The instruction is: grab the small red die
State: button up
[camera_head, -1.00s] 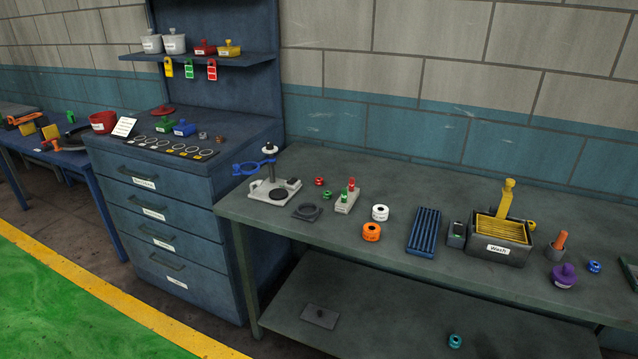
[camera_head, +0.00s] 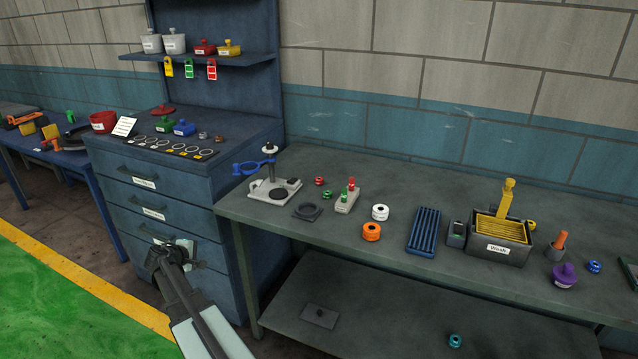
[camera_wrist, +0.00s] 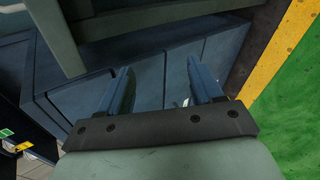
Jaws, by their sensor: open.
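A small red round piece (camera_head: 319,181), which may be the red die, sits on the grey bench, right of the white stand with the blue arm. A second small red piece (camera_head: 351,183) tops a post on a pale block beside a green one. My gripper (camera_head: 172,248) is in front of the blue drawer cabinet, left of and below the bench top, well apart from both red pieces. In the wrist view my gripper (camera_wrist: 158,82) has its two fingers apart with nothing held between them. Neither red piece can be made out in the wrist view.
The grey bench (camera_head: 292,232) has a front edge and a leg near my arm. The blue cabinet (camera_head: 200,205) is close behind my gripper.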

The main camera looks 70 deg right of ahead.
jog(key=s+d+r+h, duration=0.1)
jog(key=d+r+h, duration=0.1)
jog(key=d+r, duration=0.6)
jog(key=d+r+h, duration=0.2)
jog(key=d+r, duration=0.2)
jog(key=r, duration=0.8)
jog(key=s+d+r+h, duration=0.1)
jog(key=d+r+h, duration=0.1)
jog(key=d+r, duration=0.65)
jog(key=m+t+y, duration=0.2)
jog(key=m+y, duration=1)
jog(key=m, duration=0.2)
send_near(319, 179)
jog(key=x, duration=0.8)
jog(key=shift+w+d+f, duration=0.1)
jog(key=shift+d+f, duration=0.15)
jog(key=shift+f, duration=0.05)
jog(key=c, duration=1.2)
jog(key=shift+r, duration=0.1)
